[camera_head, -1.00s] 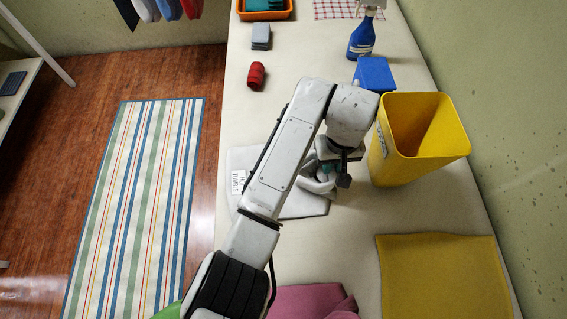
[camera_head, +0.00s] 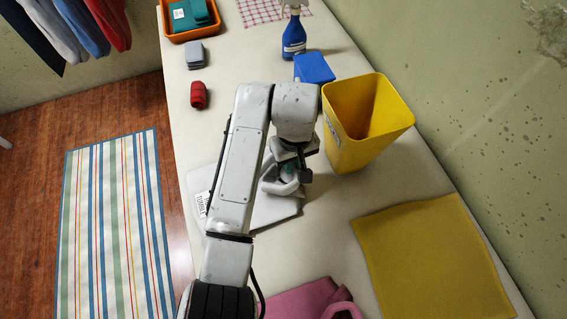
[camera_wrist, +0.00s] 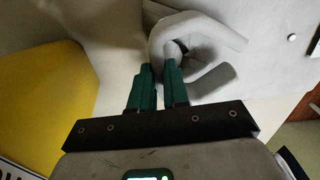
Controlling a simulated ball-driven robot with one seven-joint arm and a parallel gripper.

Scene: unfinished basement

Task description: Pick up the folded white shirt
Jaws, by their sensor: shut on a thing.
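The folded white shirt (camera_head: 272,209) lies on the pale table under my arm in the head view, partly hidden by it. A part of it stands bunched up at my gripper (camera_head: 291,176). In the wrist view, the two green fingers of my gripper (camera_wrist: 160,75) are close together on a raised, curled fold of the shirt (camera_wrist: 222,40). The flat part of the shirt still appears to rest on the table. A white label with dark print (camera_head: 203,203) shows at its left edge.
A yellow bin (camera_head: 345,150) stands close right of my gripper. A blue box (camera_head: 314,67) and spray bottle (camera_head: 294,35) are behind it. A yellow cloth (camera_head: 430,262) and pink cloth (camera_head: 300,302) lie nearer. A red roll (camera_head: 198,95) is back left.

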